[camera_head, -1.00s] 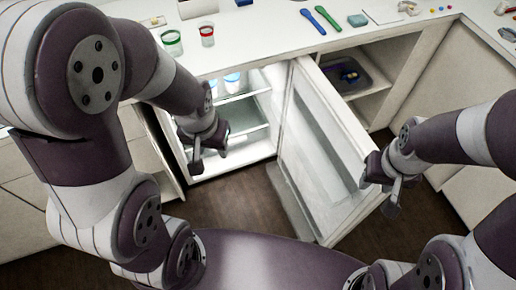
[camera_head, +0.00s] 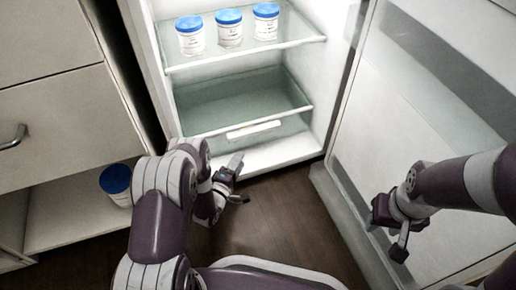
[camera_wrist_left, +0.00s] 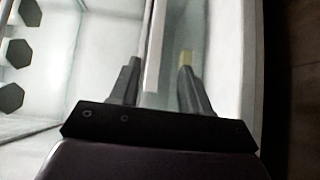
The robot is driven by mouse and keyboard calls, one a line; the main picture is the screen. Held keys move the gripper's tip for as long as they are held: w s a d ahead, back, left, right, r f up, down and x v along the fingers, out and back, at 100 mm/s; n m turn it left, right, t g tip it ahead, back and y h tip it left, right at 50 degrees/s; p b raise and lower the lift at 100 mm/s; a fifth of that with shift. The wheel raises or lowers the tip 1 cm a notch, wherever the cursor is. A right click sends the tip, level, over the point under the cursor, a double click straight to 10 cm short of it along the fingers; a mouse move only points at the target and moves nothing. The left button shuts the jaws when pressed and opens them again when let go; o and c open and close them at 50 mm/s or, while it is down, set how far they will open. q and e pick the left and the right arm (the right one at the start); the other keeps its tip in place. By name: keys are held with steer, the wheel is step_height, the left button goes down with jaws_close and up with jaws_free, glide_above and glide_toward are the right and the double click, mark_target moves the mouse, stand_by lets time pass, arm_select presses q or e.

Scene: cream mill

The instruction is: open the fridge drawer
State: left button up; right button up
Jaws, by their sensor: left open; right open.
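The fridge (camera_head: 335,115) stands open, its door (camera_head: 405,140) swung out to the right. The fridge drawer (camera_head: 240,102) is a greenish translucent bin at the bottom, pushed in, with a white bar handle (camera_head: 254,130) on its front. My left gripper (camera_head: 240,180) is open and empty, in front of and below the handle in the head view. In the left wrist view its fingers (camera_wrist_left: 158,82) are apart, with a white strip, likely the handle (camera_wrist_left: 155,45), showing between them. My right gripper (camera_head: 385,238) is open beside the inner face of the door.
Several white tubs with blue lids, one of them here (camera_head: 229,28), stand on the glass shelf (camera_head: 245,52) above the drawer. Dark floor (camera_head: 285,220) lies clear before the fridge.

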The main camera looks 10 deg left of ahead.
mark_target(256, 134)
arm_select(q)
steer(key=w+b, duration=0.2)
steer(key=w, duration=0.1)
steer(key=w+d+b, duration=0.1)
steer(key=w+b, duration=0.1)
steer(key=w, duration=0.2)
steer(key=w+d+b, duration=0.1)
steer(key=w+b, duration=0.1)
steer(key=w, duration=0.2)
steer(key=shift+w+d+f, duration=0.1)
steer(key=shift+w+d, duration=0.05)
steer(key=shift+w, duration=0.5)
steer(key=shift+d+r, duration=0.1)
steer(key=shift+r, duration=0.1)
jaws_close()
